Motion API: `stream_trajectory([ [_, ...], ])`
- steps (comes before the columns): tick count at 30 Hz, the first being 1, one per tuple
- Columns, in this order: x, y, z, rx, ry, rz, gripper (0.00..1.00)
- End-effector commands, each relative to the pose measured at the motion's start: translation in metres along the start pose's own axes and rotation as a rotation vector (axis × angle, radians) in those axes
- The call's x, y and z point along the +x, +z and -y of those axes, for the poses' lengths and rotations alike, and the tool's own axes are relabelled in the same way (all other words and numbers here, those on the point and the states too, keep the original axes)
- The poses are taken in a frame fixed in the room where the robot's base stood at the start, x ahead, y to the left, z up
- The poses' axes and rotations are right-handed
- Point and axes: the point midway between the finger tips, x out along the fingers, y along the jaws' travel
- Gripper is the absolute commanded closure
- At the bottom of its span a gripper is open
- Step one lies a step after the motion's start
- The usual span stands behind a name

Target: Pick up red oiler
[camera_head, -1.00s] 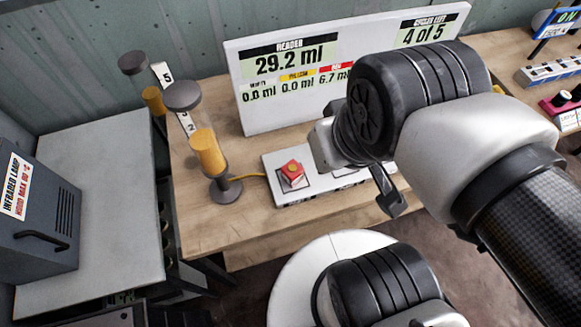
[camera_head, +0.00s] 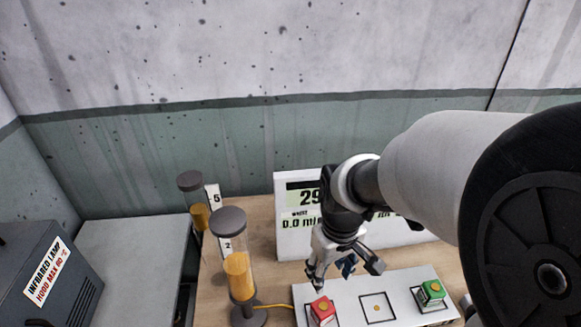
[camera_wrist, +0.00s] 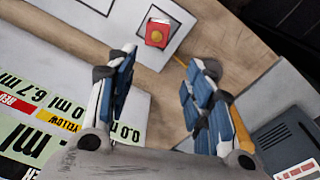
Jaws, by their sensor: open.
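The red oiler (camera_head: 321,310) is a small red block with a round yellow spot on top. It sits on the left square of a white board (camera_head: 350,293), at the bottom of the head view. In the wrist view the red oiler (camera_wrist: 157,33) lies beyond the fingertips, roughly between them in the picture. My gripper (camera_head: 345,270) is open and empty, above the back of the board and apart from the oiler. In the wrist view both blue-padded fingers of my gripper (camera_wrist: 165,66) are spread.
A green oiler (camera_head: 432,292) sits on the board's right square; the middle square is empty. A white reader panel (camera_head: 290,240) stands behind my gripper. A grey infrared lamp box (camera_head: 75,290) is far left.

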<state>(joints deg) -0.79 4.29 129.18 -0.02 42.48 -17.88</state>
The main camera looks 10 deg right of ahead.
Motion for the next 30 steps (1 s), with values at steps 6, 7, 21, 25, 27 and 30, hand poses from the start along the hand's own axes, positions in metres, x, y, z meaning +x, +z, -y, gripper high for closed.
stream_trajectory([
  [6,0.042,-0.013,-0.003,-0.06,-0.022,0.062,0.35],
  [7,0.044,-0.013,-0.003,-0.063,-0.023,0.065,0.35],
  [21,0.134,-0.007,-0.001,-0.067,-0.026,0.071,0.35],
  [25,0.156,-0.005,-0.001,-0.067,-0.025,0.069,0.35],
  [27,0.163,-0.005,-0.001,-0.067,-0.025,0.069,0.35],
  [30,0.167,-0.005,-0.001,-0.067,-0.024,0.067,0.35],
])
